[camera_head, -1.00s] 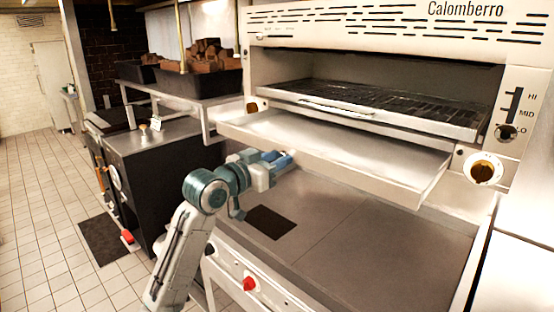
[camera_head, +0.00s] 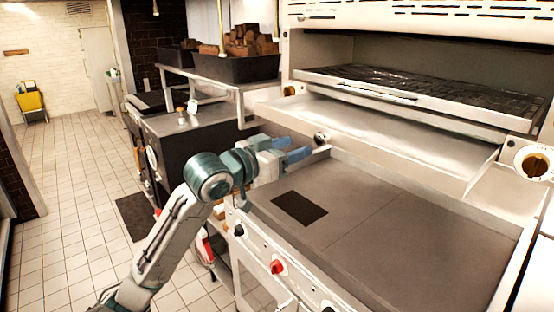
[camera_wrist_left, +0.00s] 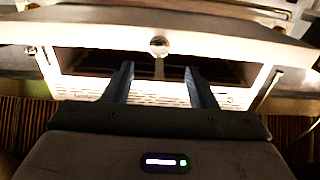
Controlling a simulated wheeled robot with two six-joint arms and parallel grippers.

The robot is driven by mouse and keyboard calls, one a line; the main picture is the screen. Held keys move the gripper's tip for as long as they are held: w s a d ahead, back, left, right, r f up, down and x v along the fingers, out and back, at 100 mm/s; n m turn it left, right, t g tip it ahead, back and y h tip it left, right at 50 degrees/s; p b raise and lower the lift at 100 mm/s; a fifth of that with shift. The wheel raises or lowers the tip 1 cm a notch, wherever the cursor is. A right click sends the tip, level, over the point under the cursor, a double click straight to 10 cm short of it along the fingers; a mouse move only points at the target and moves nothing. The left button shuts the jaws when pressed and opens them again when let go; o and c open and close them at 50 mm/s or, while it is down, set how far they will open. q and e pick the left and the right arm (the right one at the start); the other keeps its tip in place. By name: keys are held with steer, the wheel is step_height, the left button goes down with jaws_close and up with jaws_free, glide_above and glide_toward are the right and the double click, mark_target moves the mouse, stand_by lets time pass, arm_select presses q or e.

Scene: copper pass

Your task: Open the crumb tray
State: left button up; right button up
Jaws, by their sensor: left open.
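The crumb tray (camera_head: 400,135) is a wide, shallow pale metal tray under the grill rack. It sticks out from the grill in the head view. A small round metal knob (camera_head: 321,138) sits at its front edge. My left gripper (camera_head: 302,149) is open, with its blue fingers pointing at the knob and their tips just short of it. In the left wrist view the knob (camera_wrist_left: 158,46) stands beyond and between the two fingers (camera_wrist_left: 158,78), with nothing held. My right gripper is not in view.
A dark grill rack (camera_head: 430,88) lies above the tray. A flat griddle counter (camera_head: 390,225) with a dark square patch (camera_head: 299,207) lies below. A shelf with a black bin (camera_head: 237,68) of brown blocks stands at the left. Tiled floor (camera_head: 75,200) is clear at far left.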

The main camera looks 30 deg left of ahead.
arm_select(q)
steer(key=shift+b+v, duration=0.7)
steer(key=shift+v, duration=1.25)
